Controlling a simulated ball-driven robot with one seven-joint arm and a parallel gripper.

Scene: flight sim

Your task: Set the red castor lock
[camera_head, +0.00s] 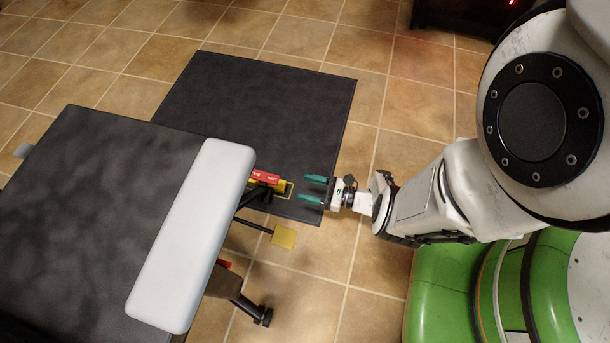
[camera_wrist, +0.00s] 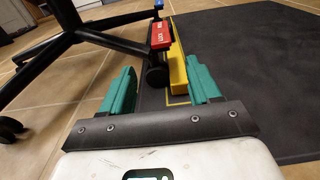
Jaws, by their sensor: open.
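The red castor lock (camera_head: 264,177) is a small red lever with white lettering. In the wrist view, the red lock (camera_wrist: 160,36) stands over the dark castor wheel (camera_wrist: 157,76), ahead of my gripper. My gripper (camera_head: 303,189) has two teal fingers, apart and empty, a short way to the right of the lock in the head view. In the wrist view, the castor and lock show between and beyond the fingers of my gripper (camera_wrist: 160,68).
A yellow block (camera_wrist: 178,62) stands right beside the castor, close to my right finger. A blue lever end (camera_wrist: 158,4) shows beyond the lock. A yellow pedal (camera_head: 284,237) and another castor (camera_head: 262,316) are nearer. A dark mat (camera_head: 270,100) lies on the tiled floor.

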